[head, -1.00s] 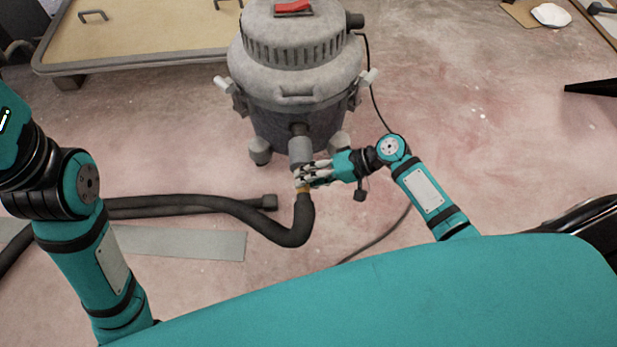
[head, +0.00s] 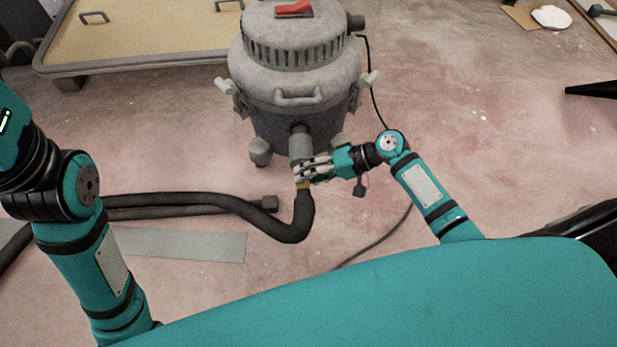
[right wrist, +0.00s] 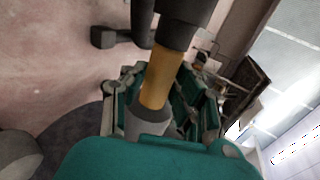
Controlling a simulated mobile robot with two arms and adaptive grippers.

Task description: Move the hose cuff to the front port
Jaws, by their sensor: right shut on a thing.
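The hose cuff (head: 300,148) is a grey sleeve at the end of a dark hose, with a yellow band below it. My right gripper (head: 309,171) is shut on the cuff from the right, near the band. The cuff's top end lines up with the front port (head: 299,129), a short dark stub low on the grey vacuum. They appear to meet, but I cannot tell how far the cuff is on. In the right wrist view the cuff (right wrist: 150,118) is between the fingers, partly hidden. My left arm shows at left, but its gripper is out of frame.
The vacuum (head: 297,70) has another dark port (head: 355,20) at its upper right. The hose (head: 230,203) curves left across the floor past a grey strip (head: 185,245). A black cord (head: 372,90) runs down the vacuum's right side. The floor at right is mostly clear.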

